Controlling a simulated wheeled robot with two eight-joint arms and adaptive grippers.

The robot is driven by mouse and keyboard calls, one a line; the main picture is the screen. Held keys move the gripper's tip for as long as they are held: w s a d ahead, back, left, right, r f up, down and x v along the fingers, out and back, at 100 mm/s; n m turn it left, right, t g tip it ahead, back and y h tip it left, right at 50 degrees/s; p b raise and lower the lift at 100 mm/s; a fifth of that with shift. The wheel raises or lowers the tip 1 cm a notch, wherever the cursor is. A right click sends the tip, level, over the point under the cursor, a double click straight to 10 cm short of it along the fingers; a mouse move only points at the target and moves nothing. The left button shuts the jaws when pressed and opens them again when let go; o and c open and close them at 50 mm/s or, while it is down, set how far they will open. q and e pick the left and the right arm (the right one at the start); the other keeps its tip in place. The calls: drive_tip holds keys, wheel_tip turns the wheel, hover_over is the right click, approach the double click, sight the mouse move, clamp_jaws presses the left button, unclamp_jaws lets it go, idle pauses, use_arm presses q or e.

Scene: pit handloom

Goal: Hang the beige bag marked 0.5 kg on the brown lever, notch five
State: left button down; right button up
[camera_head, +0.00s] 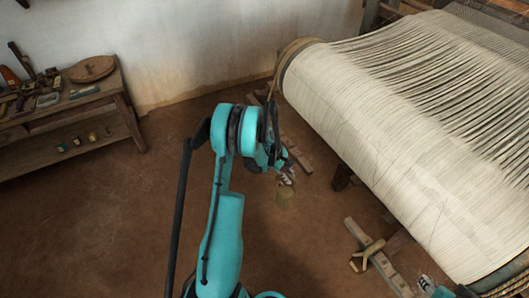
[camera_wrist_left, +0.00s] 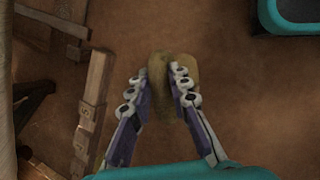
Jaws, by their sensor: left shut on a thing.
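My left gripper (camera_head: 286,179) is shut on a beige bag (camera_head: 286,198) and holds it in the air. In the left wrist view the bag (camera_wrist_left: 160,62) sits between the two fingertips of the gripper (camera_wrist_left: 160,82); no mark on it is readable. A notched wooden lever (camera_wrist_left: 92,105) lies left of the bag in that view, apart from it. In the head view a wooden lever (camera_head: 296,152) shows partly behind my left arm. I cannot tell its notch numbers. A small part of my right gripper (camera_head: 428,286) shows at the lower right edge.
The loom's warp roll (camera_head: 370,130) fills the right side. A second wooden lever (camera_head: 378,262) with a tan bag (camera_head: 361,256) at it lies below the roll. A wooden bench (camera_head: 75,105) with tools stands at the left wall. The floor between is clear.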

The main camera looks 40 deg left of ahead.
use_arm(q)
drive_tip(key=w+a+r+n+t+y+b, duration=0.1)
drive_tip(key=a+n+y, duration=0.1)
drive_tip(key=a+n, duration=0.4)
drive_tip(key=w+a+r+n+t+y+b, duration=0.15)
drive_tip(key=a+n, duration=0.25)
drive_tip(key=a, duration=0.4)
drive_tip(key=shift+n+y, duration=0.35)
drive_tip(key=shift+n, duration=0.35)
drive_tip(key=shift+w+d+f+p, duration=0.15)
drive_tip(key=shift+w+d, duration=0.65)
drive_tip(key=shift+w, duration=1.8)
drive_tip(key=shift+w+d+f+p, duration=0.15)
drive_tip(key=shift+w+d, duration=0.7)
drive_tip(key=shift+w, duration=1.7)
drive_tip(key=shift+w+d+f+p, duration=0.15)
drive_tip(key=shift+w+d, duration=0.65)
drive_tip(key=shift+w, duration=1.8)
drive_tip(key=shift+s+f, duration=0.1)
drive_tip(key=shift+f, duration=1.1)
drive_tip(key=shift+f, duration=0.25)
drive_tip(key=c, duration=1.3)
unclamp_jaws()
drive_tip(key=shift+c, duration=0.2)
drive_tip(key=v, duration=1.2)
